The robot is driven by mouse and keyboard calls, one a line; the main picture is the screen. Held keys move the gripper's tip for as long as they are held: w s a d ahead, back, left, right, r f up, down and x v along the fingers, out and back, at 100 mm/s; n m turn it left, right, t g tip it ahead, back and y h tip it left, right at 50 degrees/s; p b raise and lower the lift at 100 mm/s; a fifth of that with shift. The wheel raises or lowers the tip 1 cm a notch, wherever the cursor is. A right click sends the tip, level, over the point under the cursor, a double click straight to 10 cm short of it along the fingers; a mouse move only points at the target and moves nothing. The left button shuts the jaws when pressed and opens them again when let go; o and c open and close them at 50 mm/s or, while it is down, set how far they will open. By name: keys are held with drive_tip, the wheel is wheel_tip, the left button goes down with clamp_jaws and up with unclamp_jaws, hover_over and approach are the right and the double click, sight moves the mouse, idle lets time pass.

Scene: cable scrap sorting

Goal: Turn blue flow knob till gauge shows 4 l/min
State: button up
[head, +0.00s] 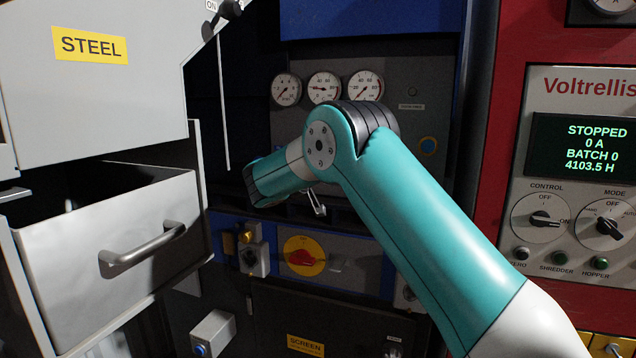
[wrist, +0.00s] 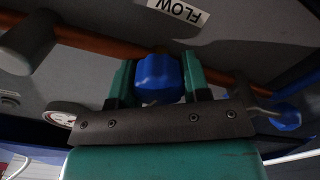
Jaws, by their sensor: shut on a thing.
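In the wrist view the blue flow knob (wrist: 158,80) sits between the two green fingers of my gripper (wrist: 158,68), which is shut on it. The FLOW label (wrist: 180,10), upside down, is on the grey panel above it. A white-faced gauge (wrist: 66,115) shows at a steep slant at the left; its reading cannot be made out. In the head view my arm hides the gripper and the held knob. Three round gauges (head: 286,89) (head: 323,87) (head: 365,86) are on the dark panel; I cannot tell which one shows flow, and the scales are too small to read.
An orange-brown pipe (wrist: 90,40) runs behind the knob, and another blue part (wrist: 285,118) is at the right. In the head view an open steel drawer (head: 110,240) juts out at left. A red switch (head: 303,257) is below my arm, and a red control cabinet (head: 505,100) stands right.

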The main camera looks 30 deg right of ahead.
drive_tip(key=m+b, duration=0.2)
drive_tip(key=b, duration=0.1)
drive_tip(key=f+m+b, duration=0.1)
drive_tip(key=b, duration=0.3)
drive_tip(key=shift+m, duration=0.4)
drive_tip(key=m+b, duration=0.2)
drive_tip(key=b, duration=0.1)
drive_tip(key=m+b, duration=0.2)
drive_tip(key=b, duration=0.2)
drive_tip(key=shift+s+d+r, duration=0.1)
drive_tip(key=shift+r, duration=0.1)
drive_tip(key=m+b, duration=0.4)
drive_tip(key=shift+r+m, duration=0.1)
drive_tip(key=shift+m, duration=0.3)
drive_tip(key=shift+s+d+r+m+b, duration=0.1)
drive_tip(key=shift+s+r+m+b, duration=0.05)
drive_tip(key=shift+m+b, duration=1.3)
drive_tip(key=shift+m, duration=0.45)
drive_tip(key=o, duration=0.9)
